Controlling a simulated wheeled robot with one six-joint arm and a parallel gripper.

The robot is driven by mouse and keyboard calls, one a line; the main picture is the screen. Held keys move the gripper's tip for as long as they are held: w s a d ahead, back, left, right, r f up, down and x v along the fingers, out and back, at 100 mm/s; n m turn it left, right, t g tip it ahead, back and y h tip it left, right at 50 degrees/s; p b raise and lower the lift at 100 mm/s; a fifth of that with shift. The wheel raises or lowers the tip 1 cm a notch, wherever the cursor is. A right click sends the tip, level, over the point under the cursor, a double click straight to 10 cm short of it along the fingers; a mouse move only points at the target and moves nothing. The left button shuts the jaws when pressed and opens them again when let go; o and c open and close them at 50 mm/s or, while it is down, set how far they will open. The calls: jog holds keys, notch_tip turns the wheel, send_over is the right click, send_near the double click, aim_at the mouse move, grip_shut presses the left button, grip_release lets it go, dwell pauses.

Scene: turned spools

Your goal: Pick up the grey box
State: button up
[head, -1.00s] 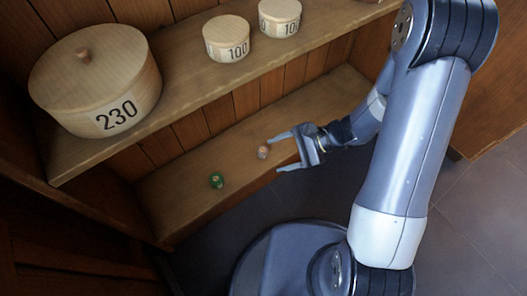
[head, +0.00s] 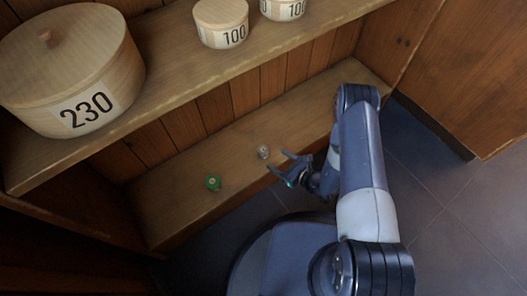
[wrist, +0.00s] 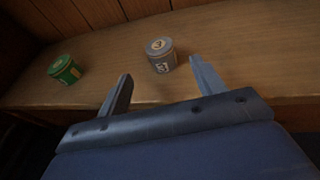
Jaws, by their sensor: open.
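The grey box (head: 263,151) is a small round grey container with a light lid, standing upright on the lower wooden shelf. I see no contact.
A small green box (head: 213,183) stands on the lower shelf (head: 185,206), left of the grey one; it also shows in the wrist view (wrist: 65,70). The upper shelf (head: 165,86) overhangs, carrying a large round wooden box (head: 70,75) marked 230 and smaller ones (head: 221,22) marked 100.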

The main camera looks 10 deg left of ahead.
aim_at(260, 149)
jog(key=b+x, duration=0.1)
jog(key=x, duration=0.3)
jog(key=shift+w+a+f, duration=0.1)
jog(key=shift+w+f, duration=0.05)
jog(key=shift+f, duration=0.1)
jog(key=shift+r+b+x, duration=0.2)
jog(key=shift+b+x, duration=1)
jog(key=shift+x, duration=1.95)
jog(key=shift+a, duration=0.1)
jog(key=c, duration=1.1)
